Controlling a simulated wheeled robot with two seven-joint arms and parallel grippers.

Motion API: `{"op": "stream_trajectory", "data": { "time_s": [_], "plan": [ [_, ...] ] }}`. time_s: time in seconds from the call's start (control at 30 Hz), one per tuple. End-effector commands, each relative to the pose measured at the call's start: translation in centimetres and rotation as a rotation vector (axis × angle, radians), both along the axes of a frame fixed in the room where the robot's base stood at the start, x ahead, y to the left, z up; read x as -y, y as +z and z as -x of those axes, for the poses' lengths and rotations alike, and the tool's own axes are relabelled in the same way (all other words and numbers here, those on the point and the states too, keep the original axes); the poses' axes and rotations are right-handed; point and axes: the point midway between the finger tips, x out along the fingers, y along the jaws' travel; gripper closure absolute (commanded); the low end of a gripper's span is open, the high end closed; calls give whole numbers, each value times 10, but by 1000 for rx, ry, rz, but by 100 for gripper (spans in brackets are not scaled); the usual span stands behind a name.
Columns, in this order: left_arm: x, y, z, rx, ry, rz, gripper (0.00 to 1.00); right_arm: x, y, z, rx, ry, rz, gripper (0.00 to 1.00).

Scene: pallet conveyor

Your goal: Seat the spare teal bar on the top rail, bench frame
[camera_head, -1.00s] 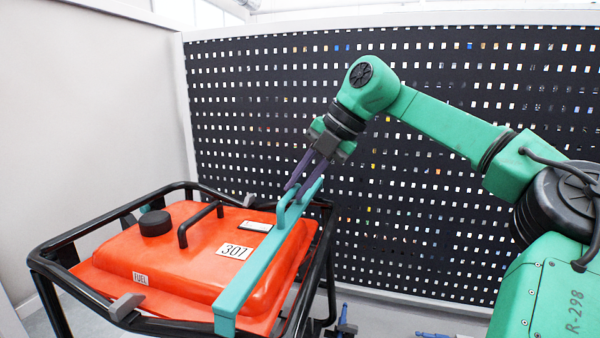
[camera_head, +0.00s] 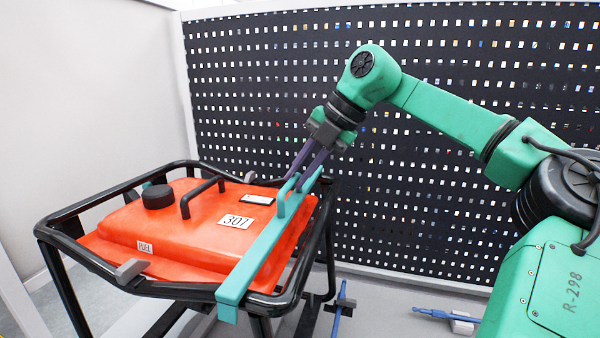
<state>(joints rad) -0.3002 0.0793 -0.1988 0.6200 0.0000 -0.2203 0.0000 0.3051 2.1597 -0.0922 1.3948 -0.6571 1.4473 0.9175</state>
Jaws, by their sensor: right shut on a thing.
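The teal bar (camera_head: 256,256) runs diagonally over the right part of the orange tank, from the front rail toward the back right corner of the black bench frame (camera_head: 92,262). Its near end has a downturned tip in front of the top rail (camera_head: 178,290). I cannot tell whether it rests on the rail or hangs just above it. My right gripper (camera_head: 300,172) points down at the bar's far end, its purple fingers shut on the bar's upright teal handle. The fingers partly hide the handle and far end. My left gripper is not in view.
The orange tank (camera_head: 165,228) carries a black cap (camera_head: 157,197) and a black handle (camera_head: 202,196). A grey block (camera_head: 131,270) sits on the front rail. Blue tools (camera_head: 340,308) lie low at right. A black perforated panel (camera_head: 440,190) stands behind.

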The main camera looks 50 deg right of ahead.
Motion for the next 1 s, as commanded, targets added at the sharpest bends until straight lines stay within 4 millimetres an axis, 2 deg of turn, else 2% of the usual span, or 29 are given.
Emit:
{"op": "stream_trajectory", "data": {
  "time_s": [0.13, 0.17, 0.2, 0.23, 0.27, 0.53, 0.67, 0.77, 1.0],
  "plan": [
    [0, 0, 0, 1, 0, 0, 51, 0, 1, 0, 3, -1, -1, 100],
    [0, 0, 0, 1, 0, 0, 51, 0, 1, 0, 3, -1, -1, 79],
    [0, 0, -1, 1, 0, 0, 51, 0, 1, 0, 3, -1, -1, 64],
    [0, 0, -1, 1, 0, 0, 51, 0, 1, 0, 3, -1, -1, 53],
    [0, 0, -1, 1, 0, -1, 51, 0, 1, 0, 3, -1, -1, 48],
    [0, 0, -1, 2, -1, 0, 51, 0, -1, 0, -2, 0, 1, 48],
    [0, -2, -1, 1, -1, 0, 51, 3, 6, 3, 0, -2, 1, 48],
    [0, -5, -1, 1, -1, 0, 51, 8, 21, 12, 3, -4, 3, 48],
    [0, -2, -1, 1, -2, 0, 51, 27, 84, 46, 4, -6, 2, 48]
  ]
}}
